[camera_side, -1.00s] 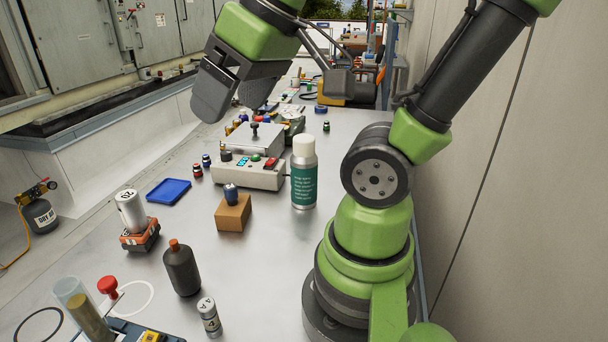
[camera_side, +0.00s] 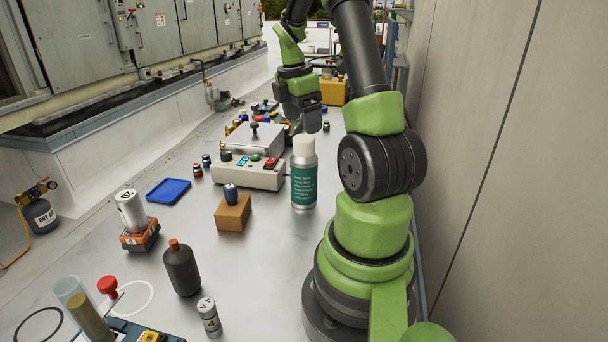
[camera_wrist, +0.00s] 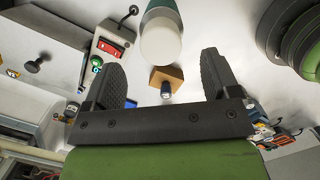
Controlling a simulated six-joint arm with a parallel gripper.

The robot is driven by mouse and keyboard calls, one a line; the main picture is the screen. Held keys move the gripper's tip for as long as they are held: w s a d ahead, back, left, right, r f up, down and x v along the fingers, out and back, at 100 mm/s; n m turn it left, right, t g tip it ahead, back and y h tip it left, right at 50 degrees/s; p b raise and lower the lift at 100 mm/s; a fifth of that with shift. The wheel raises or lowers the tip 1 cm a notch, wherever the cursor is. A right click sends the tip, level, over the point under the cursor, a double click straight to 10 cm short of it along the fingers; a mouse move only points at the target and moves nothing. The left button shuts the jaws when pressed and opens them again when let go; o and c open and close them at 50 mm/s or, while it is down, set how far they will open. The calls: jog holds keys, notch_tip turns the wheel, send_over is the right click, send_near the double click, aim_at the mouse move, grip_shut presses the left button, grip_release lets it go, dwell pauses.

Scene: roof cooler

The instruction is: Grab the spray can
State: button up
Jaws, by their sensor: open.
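The spray can (camera_side: 304,186) stands upright on the metal table, with a white cap and a teal label. In the wrist view its white cap (camera_wrist: 161,42) and part of its green body show ahead of my fingertips, roughly centred between them. My gripper (camera_side: 305,126) is open and empty. In the side view it is just beyond the can, with its fingers at about cap height or a little above. In the wrist view my gripper (camera_wrist: 165,72) shows a finger on each side of a clear gap.
A control box (camera_side: 250,172) with a red switch stands close to the can's left. A cardboard block (camera_side: 233,214) with a blue-topped piece is nearer the camera. A dark bottle (camera_side: 182,268) and a blue tray (camera_side: 168,190) are farther left. The wall (camera_side: 500,180) is right.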

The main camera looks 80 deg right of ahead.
aim_at(304, 137)
jog(key=f, duration=0.5)
jog(key=shift+s+d+f, duration=0.15)
jog(key=shift+s+f, duration=0.05)
jog(key=shift+f, duration=0.15)
jog(key=shift+r, duration=0.1)
jog(key=c, duration=1.5)
